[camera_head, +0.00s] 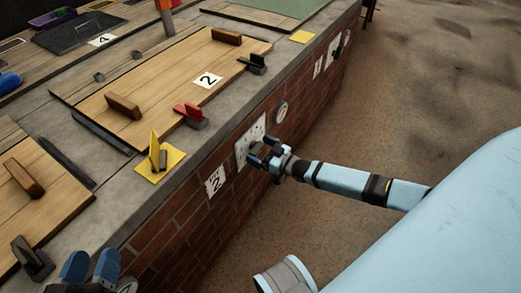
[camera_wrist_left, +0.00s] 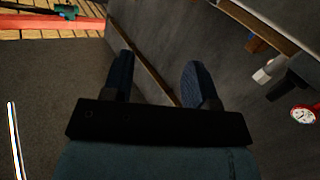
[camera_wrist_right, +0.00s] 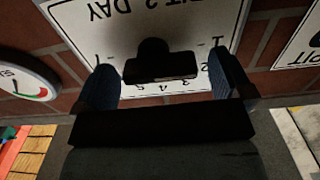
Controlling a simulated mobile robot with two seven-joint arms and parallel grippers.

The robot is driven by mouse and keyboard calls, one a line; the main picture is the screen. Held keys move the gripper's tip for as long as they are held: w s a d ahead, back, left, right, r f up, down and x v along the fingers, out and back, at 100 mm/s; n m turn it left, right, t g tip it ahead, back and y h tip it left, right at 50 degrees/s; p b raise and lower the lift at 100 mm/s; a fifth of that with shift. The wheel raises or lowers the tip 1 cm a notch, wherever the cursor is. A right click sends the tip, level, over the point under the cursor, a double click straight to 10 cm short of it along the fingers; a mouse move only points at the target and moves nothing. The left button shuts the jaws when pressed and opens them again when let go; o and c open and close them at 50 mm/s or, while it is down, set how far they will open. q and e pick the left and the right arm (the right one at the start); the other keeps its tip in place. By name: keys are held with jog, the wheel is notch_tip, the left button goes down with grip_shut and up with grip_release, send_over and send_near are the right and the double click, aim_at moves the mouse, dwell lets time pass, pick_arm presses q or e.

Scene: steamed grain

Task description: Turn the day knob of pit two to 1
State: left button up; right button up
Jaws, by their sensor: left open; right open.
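The pit two day plate (camera_head: 246,146) is a white panel on the brick wall, below the slab marked 2. In the right wrist view the plate (camera_wrist_right: 190,28) appears upside down, reading "PIT 2 DAY" with numbers around a dark knob (camera_wrist_right: 160,62). The 1 is at the right of the dial in that view. The knob's pointer direction cannot be told. My right gripper (camera_head: 264,155) is open in front of the plate, its fingers on either side of the knob; contact is not clear. My left gripper (camera_head: 90,268) is open and empty at the lower left.
A round gauge (camera_head: 280,112) is on the wall beside the plate, and a "PIT 2" sign (camera_head: 215,181) is on its other side. A wooden lid (camera_head: 160,85) with handles, a red clamp (camera_head: 190,115) and a yellow bracket (camera_head: 160,162) are on top. The floor (camera_head: 420,90) is clear.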

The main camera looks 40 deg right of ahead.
pick_arm(q)
notch_tip(320, 180, up, 7)
jog(key=t+p, duration=0.2)
jog(key=p, duration=0.2)
jog(key=shift+a+f+n+t, duration=0.15)
jog(key=shift+a+n+t, duration=0.05)
jog(key=shift+n+t, duration=0.2)
pick_arm(e)
jog(key=v, duration=1.4)
jog(key=shift+w+f, duration=0.1)
